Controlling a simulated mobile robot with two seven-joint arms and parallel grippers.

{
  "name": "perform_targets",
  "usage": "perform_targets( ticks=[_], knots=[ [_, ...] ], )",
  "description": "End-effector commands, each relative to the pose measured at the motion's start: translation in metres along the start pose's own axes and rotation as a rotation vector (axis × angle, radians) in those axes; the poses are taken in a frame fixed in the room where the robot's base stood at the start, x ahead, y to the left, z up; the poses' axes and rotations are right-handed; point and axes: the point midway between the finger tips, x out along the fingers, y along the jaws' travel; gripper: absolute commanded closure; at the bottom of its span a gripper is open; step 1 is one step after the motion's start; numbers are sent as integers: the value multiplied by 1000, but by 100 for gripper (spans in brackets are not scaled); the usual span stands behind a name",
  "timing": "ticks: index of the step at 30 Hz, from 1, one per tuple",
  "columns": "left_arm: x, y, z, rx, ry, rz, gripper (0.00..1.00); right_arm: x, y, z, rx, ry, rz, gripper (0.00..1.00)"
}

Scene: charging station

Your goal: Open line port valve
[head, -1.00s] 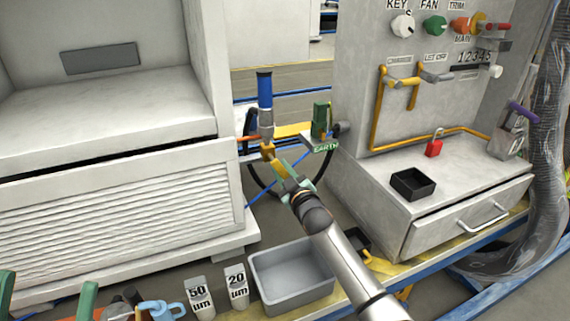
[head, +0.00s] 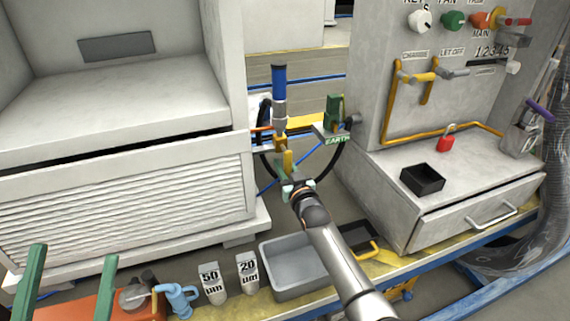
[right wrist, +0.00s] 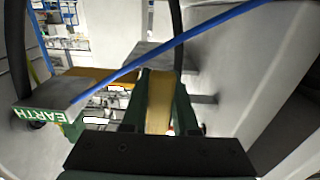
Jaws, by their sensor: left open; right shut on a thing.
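The line port valve's yellow lever (head: 288,159) hangs below the blue-topped cylinder (head: 279,85) and its grey-and-brass fitting, between the two cabinets in the head view. My right gripper (head: 288,170) comes up from below and is shut on the lever. In the right wrist view the yellow lever (right wrist: 160,103) stands between the two green fingers (right wrist: 158,112); the valve body behind it is partly hidden. My left gripper (head: 68,278) is open and empty at the lower left, its green fingers wide apart.
The green EARTH clamp (head: 334,120) is just right of the valve. A blue cable (right wrist: 190,45) crosses near my right gripper.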

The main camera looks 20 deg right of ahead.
Motion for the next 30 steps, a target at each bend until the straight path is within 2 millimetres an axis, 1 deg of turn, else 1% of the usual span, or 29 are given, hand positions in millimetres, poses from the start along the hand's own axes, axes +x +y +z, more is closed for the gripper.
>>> perform_targets(
  ticks=[11, 12, 19, 30],
  knots=[
    [-1, 1, 2, -5, -7, 1, 23, 0, -2, 1, 16, -2, -2, 100],
    [-1, 1, 2, -5, -7, 1, 23, 0, -2, 1, 16, -2, -2, 69],
    [-1, 2, 2, -5, -7, 1, 23, 0, -1, 0, 12, -1, -1, 43],
    [0, 1, 3, -9, -16, 0, 23, -3, -1, -1, 9, 0, -1, 43]
  ],
)
